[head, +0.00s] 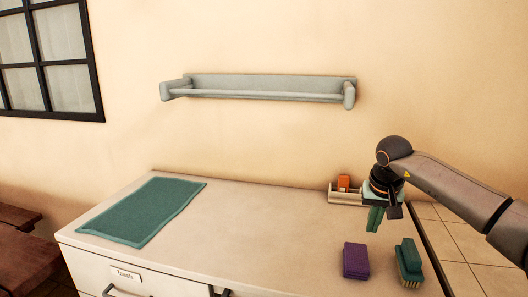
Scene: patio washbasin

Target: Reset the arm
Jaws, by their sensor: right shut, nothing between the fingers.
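My right arm comes in from the right edge and bends downward at its wrist. My right gripper (386,211) points down above the right part of the counter (285,222). It is shut and empty. Its small dark fingertips overlap a green shape, and I cannot tell whether that shape is part of the gripper or lies behind it. My left gripper is not in view.
A wooden caddy (345,198) with an orange item (344,183) stands behind the gripper. A purple sponge (356,261) and a green brush (408,263) lie in front. A teal towel (143,211) lies left. A grey wall rack (262,84) hangs above.

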